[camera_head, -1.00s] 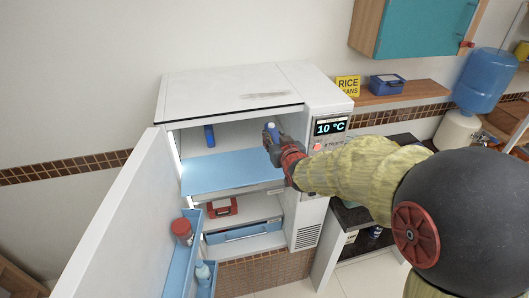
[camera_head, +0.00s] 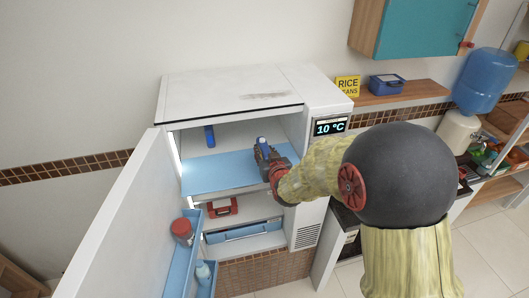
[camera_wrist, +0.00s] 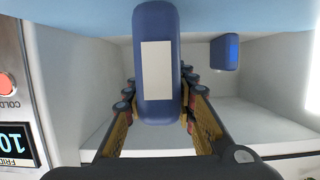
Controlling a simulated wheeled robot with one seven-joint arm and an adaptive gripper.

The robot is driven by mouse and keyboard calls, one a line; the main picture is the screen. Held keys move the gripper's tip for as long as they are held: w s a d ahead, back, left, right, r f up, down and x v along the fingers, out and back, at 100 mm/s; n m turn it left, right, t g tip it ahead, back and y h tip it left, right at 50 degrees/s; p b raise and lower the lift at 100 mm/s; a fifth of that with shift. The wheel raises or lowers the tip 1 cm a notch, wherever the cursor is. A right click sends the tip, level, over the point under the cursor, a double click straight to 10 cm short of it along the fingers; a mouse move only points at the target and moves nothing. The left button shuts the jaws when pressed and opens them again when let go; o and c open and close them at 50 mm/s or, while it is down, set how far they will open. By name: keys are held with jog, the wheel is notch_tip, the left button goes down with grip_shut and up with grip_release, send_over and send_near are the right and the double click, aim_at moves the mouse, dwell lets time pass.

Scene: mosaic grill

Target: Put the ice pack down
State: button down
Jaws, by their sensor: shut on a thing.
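My gripper (camera_head: 264,156) is shut on a blue ice pack (camera_wrist: 157,90) with a pale blank label. The pack also shows in the head view as a small blue shape (camera_head: 261,142) between the fingers. My gripper is inside the open fridge, over the right part of the light blue shelf (camera_head: 215,173). In the wrist view, one end of the pack overlaps the light blue shelf (camera_wrist: 80,20); I cannot tell whether they touch. The lower part of the pack is partly hidden by my fingers in the head view.
A second blue item (camera_head: 209,135) stands at the back left of the compartment. Below are a red case (camera_head: 222,207) and a blue drawer (camera_head: 243,232). The open door (camera_head: 110,215) is on the left, with a red-lidded jar (camera_head: 182,229). The shelf's left and middle are clear.

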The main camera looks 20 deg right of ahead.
jog(key=shift+f+b, duration=0.25)
jog(key=shift+b, duration=0.1)
jog(key=shift+f, duration=0.15)
jog(key=c, duration=1.5)
grip_release()
jog(key=shift+o, duration=0.2)
